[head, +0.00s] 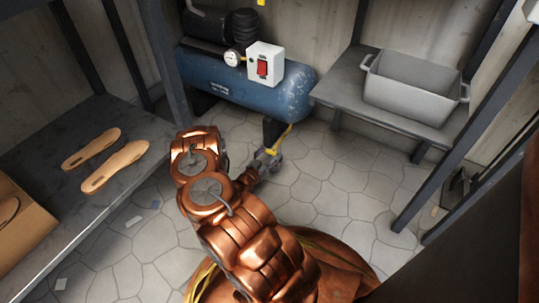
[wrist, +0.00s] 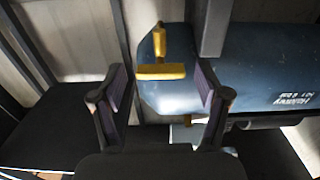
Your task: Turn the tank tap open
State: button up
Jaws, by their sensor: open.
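The tank (head: 240,85) is a blue compressor cylinder lying on its side at the back in the head view. Its rounded end (wrist: 165,100) fills the middle of the wrist view, where the lettering looks upside down. The yellow tap (wrist: 161,71) shows as a crosswise handle on a short stem, between and just beyond my fingertips. In the head view the tap (head: 280,138) is a small yellow piece below the tank's right end. My gripper (head: 268,158) is low in front of it, open and empty. In the wrist view, my gripper's fingers (wrist: 160,85) stand apart either side of the handle; contact is unclear.
A white box with a red switch (head: 264,66) and a round gauge (head: 232,58) sit on the tank. A grey bin (head: 412,90) stands on the right shelf. Two sandal soles (head: 105,160) lie on the left bench. The stone floor between is mostly clear.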

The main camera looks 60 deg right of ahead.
jog(key=c, duration=1.2)
jog(key=shift+o, duration=0.2)
